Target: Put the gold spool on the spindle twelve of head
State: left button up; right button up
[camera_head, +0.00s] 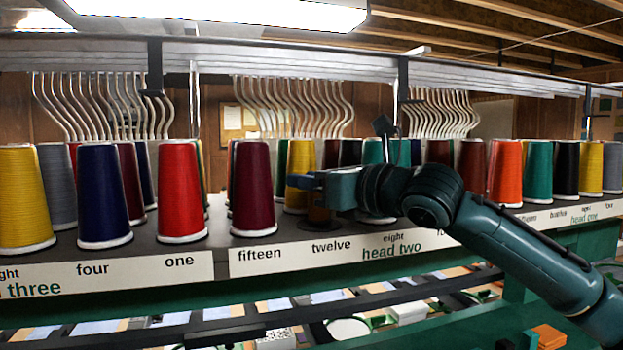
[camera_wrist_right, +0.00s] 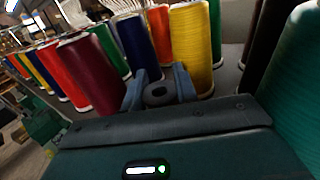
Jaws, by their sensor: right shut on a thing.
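My right gripper (camera_head: 305,182) is shut on a spool (camera_head: 318,215) at the front row, above the label "twelve" (camera_head: 331,246) of head two. My left gripper is not in view.
A maroon spool (camera_head: 252,190) stands close on the left at "fifteen". A teal spool (camera_head: 375,205) stands on the right, partly behind my arm. A yellow spool (camera_wrist_right: 195,45) stands close behind. Curved wire guides (camera_head: 290,105) and a rail hang above.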

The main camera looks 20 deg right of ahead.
jog(key=o, duration=1.1)
jog(key=shift+s+d, duration=0.15)
jog(key=shift+s, duration=0.05)
pick_arm(q)
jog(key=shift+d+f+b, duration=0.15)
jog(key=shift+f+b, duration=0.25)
jog(key=shift+b, duration=0.75)
pick_arm(e)
jog(key=v, duration=1.2)
jog(key=shift+s+d, duration=0.15)
jog(key=shift+s, duration=0.25)
